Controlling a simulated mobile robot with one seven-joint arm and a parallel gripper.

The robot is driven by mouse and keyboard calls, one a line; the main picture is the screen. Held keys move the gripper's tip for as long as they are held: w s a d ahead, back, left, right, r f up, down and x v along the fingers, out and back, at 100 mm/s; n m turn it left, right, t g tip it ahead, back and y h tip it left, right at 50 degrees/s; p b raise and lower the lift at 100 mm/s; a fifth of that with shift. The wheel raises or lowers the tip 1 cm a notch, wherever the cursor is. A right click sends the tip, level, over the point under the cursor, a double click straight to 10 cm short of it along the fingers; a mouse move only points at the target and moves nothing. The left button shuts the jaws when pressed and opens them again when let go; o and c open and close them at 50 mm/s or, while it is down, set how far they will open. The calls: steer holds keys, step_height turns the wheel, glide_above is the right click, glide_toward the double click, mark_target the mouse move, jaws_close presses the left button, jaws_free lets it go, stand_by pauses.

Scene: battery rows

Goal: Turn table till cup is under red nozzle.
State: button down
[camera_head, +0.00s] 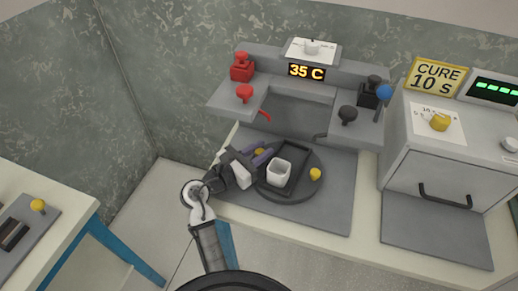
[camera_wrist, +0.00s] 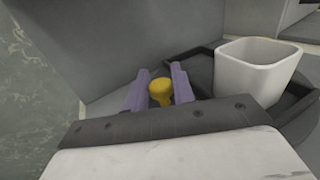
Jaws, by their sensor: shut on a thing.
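A white square cup (camera_head: 279,172) stands in a dark tray (camera_head: 297,150) on the round dark turntable (camera_head: 305,190). It is also at the right of the wrist view (camera_wrist: 257,72). The turntable has a yellow knob (camera_head: 315,174) on its right and another yellow knob (camera_head: 260,152) at its far left. My gripper (camera_head: 262,158) is shut on the far-left knob, which shows between the purple fingers in the wrist view (camera_wrist: 160,92). The red nozzle (camera_head: 265,116) juts from the dispenser behind the turntable. The cup is in front of it and slightly right, not beneath it.
The dispenser (camera_head: 225,97) has red knobs at left, black knobs and a blue ball at right, and a "35 C" display (camera_head: 307,72). A dark nozzle (camera_head: 320,135) is at its right. A curing oven (camera_head: 440,165) stands on the right. The front of the grey mat (camera_head: 325,218) is clear.

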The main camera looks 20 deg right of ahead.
steer(key=c, duration=1.2)
jaws_free()
steer(key=shift+a, duration=0.1)
steer(key=b+v, duration=0.2)
steer(key=v, duration=1.1)
steer(key=shift+s+a, duration=0.2)
steer(key=shift+a, duration=0.1)
